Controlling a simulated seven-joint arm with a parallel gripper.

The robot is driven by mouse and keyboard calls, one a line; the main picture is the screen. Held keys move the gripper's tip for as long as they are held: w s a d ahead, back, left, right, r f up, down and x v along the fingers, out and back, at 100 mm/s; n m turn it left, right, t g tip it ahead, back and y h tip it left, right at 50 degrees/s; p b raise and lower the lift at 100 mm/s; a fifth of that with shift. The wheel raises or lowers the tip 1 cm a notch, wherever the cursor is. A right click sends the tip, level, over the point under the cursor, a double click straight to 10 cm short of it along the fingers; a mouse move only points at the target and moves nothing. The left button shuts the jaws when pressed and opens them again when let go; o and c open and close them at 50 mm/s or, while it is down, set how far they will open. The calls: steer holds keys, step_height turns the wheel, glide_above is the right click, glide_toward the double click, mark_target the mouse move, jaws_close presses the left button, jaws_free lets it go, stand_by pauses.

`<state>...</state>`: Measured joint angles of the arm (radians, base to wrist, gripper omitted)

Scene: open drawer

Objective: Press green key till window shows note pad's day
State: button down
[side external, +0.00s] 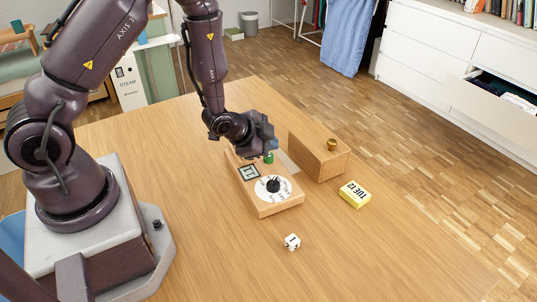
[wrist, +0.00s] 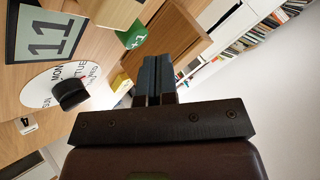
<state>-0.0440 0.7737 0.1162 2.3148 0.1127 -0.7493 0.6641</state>
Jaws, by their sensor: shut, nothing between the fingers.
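A wooden calendar block (side external: 281,208) stands on the table. Its window (side external: 249,172) reads 11 in the wrist view (wrist: 42,38). A white weekday dial (side external: 287,192) with a black knob (side external: 273,185) sits beside the window. The green key (side external: 268,158) is at the block's far side; it also shows in the wrist view (wrist: 132,36), with a white mark. The yellow note pad (side external: 355,194) reads TUE 12 and lies right of the block. My gripper (side external: 270,147) is shut and empty, just above the green key; I cannot tell if it touches. Its fingertips show close to the key in the wrist view (wrist: 154,62).
A wooden box with a brass knob (side external: 318,159) stands close behind the block, near my gripper. A small white die (side external: 292,242) lies in front. The front right of the table is clear. A white dresser (side external: 440,55) with an open drawer stands beyond the table.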

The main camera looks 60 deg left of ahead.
steer(key=shift+f, duration=0.4)
steer(key=shift+f, duration=0.8)
stand_by(0.9)
steer(key=shift+r, duration=1.25)
steer(key=shift+r, duration=2.5)
